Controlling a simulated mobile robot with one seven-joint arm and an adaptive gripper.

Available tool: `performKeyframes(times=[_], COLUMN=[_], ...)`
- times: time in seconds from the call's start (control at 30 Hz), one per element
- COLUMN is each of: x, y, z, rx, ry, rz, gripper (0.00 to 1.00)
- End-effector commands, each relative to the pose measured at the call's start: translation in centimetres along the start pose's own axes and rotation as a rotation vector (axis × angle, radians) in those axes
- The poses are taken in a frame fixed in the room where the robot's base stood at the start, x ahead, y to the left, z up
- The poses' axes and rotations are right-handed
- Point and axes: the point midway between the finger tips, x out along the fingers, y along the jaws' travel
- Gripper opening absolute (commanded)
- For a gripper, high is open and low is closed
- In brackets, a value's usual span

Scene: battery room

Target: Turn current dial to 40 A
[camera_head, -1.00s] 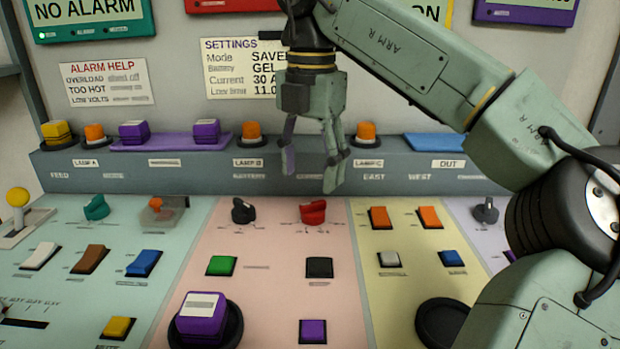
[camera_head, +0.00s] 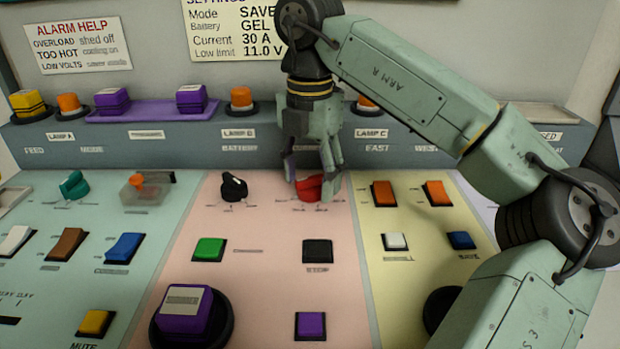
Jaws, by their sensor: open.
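The red dial (camera_head: 308,187) sits on the pink panel section, below the back ledge. My gripper (camera_head: 310,174) is open and points down at it, with fingers to the left and right of the dial's knob. I cannot tell whether they touch it. The gripper covers the label above the red dial, and the scale marks are too small to read. The settings card (camera_head: 238,30) on the wall reads Current 30 A, and its top edge is cut off.
A black dial (camera_head: 233,187) stands left of the red dial. Orange switches (camera_head: 384,194) stand to its right.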

Motion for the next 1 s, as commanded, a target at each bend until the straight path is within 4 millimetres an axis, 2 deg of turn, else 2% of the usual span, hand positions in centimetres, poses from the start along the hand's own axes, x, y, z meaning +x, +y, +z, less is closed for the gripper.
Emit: performKeyframes(times=[0.13,0.4,1.0], x=[0.8,0.9,0.87], y=[-0.01,-0.01,-0.02], z=[-0.03,-0.02,-0.01], rx=[0.0,0.0,0.0], ry=[0.001,0.001,0.001], rz=[0.0,0.0,0.0], gripper=[0.58,0.57,0.17])
